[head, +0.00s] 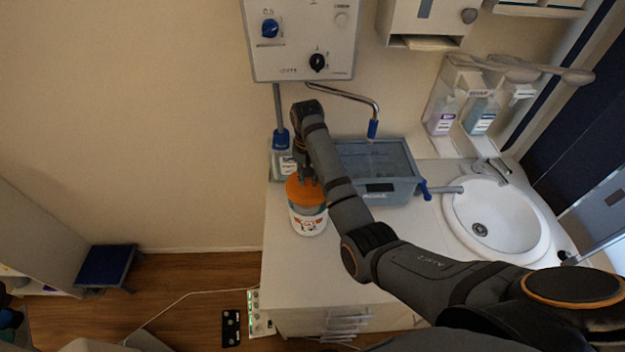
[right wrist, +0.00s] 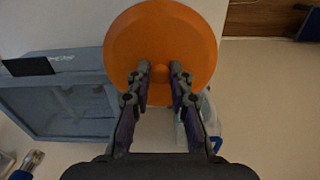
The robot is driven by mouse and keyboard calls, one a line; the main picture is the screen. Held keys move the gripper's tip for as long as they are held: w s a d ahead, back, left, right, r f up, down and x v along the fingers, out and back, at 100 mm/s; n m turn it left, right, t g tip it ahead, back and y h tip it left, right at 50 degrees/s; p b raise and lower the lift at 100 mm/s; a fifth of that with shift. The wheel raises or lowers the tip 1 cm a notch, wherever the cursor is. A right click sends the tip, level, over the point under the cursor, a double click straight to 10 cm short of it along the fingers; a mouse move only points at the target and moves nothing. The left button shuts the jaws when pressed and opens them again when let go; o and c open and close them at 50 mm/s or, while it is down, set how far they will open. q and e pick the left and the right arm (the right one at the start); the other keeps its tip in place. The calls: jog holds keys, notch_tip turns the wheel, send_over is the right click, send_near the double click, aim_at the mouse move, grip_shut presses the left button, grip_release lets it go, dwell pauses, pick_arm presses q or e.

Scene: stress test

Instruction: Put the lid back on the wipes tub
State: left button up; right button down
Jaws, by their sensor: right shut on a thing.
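The wipes tub (head: 308,222) is white with a printed label and stands on the counter near its left end. The orange lid (head: 302,192) is over the top of the tub; whether it is fully seated I cannot tell. My right gripper (head: 306,178) comes from above and is shut on the lid's middle knob. In the right wrist view, the round orange lid (right wrist: 160,40) fills the top centre, with my right gripper's fingertips (right wrist: 160,74) on both sides of its small knob. The lid hides the tub there. My left gripper is not in view.
A sink (head: 495,220) is at the right. The counter in front of the tub is clear.

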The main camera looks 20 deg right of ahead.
aim_at(309, 189)
jog(key=shift+s+f, duration=0.1)
jog(key=shift+f, duration=0.5)
jog(key=f, duration=0.4)
jog(key=shift+w, duration=0.2)
jog(key=shift+f+b, duration=0.3)
jog(key=shift+b, duration=0.05)
jog(key=shift+f, duration=0.35)
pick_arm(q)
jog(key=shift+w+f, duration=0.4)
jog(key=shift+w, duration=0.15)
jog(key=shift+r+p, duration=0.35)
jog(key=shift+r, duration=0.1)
pick_arm(e)
jog(key=shift+r, duration=0.1)
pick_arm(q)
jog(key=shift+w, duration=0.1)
pick_arm(e)
jog(key=shift+f, duration=0.2)
